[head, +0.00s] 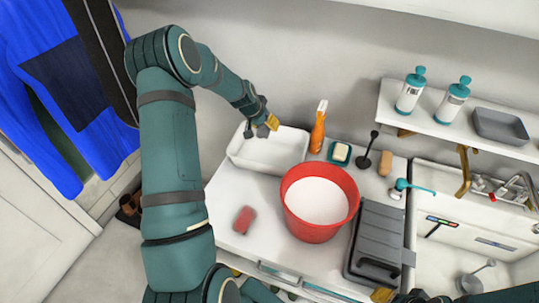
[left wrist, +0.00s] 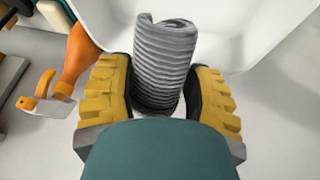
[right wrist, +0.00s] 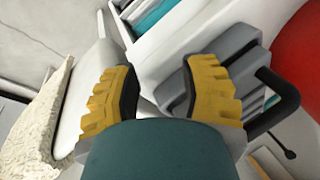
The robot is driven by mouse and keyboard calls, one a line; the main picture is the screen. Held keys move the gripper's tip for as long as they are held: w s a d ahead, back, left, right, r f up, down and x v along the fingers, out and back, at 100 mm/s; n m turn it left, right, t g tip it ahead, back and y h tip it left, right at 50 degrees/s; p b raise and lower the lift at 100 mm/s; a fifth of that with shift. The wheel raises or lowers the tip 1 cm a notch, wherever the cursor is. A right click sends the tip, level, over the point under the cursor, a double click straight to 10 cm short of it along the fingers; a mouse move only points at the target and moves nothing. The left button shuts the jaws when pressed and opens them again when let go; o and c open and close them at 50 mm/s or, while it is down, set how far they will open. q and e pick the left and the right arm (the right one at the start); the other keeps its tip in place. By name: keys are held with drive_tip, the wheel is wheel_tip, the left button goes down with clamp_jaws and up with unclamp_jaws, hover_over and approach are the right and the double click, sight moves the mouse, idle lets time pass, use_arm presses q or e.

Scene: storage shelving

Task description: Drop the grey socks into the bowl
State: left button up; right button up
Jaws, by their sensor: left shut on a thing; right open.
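The grey socks (left wrist: 165,62) are a ribbed, rolled bundle standing between the yellow fingers of my left gripper (left wrist: 165,85), which is shut on them. In the head view my left gripper (head: 265,122) is over the back part of a white rectangular basin (head: 262,168), the likely bowl; the socks are mostly too small to make out there. The basin's white wall (left wrist: 245,30) lies behind the socks in the left wrist view. A round red tub (head: 313,232) with a white inside stands nearer. My right gripper (right wrist: 160,80) is open and empty, near a grey box (right wrist: 215,65).
On the worktop are an orange spray bottle (head: 318,130), a soap dish (head: 340,152), a black plunger-like tool (head: 365,160), a red sponge (head: 244,219) and a grey toolbox (head: 380,240). A shelf (head: 440,125) with two bottles is at the right.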

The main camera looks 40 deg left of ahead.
use_arm(q)
drive_tip(key=shift+f+b, duration=0.45)
drive_tip(key=shift+f, duration=0.85)
drive_tip(key=o, duration=1.3)
drive_tip(key=v, duration=1.2)
drive_tip(key=shift+r, duration=0.15)
